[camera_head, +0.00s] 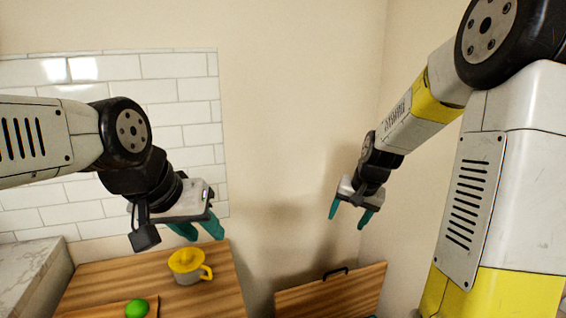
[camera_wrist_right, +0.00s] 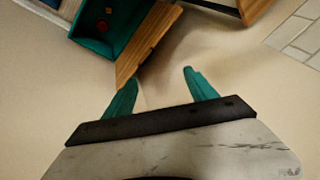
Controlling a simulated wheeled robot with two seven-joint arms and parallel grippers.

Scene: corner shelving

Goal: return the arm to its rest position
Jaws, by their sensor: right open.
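My right arm reaches in from the right in the head view. Its gripper (camera_head: 347,222) has two teal fingers spread apart, with nothing between them. It hangs in the air near the wall corner, above a wooden panel with a black handle. In the right wrist view the same gripper (camera_wrist_right: 155,88) shows both fingertips apart and empty. My left gripper (camera_head: 207,238) hangs at the left, above the wooden counter. Its teal fingers look apart and I see nothing held.
A grey mug with a yellow top (camera_head: 187,267) and a green round item (camera_head: 137,308) stand on the wooden counter (camera_head: 100,277), below my left gripper. The wooden panel (camera_head: 335,297) is lower right. A teal-lined compartment (camera_wrist_right: 118,35) shows in the wrist view. Walls close in behind.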

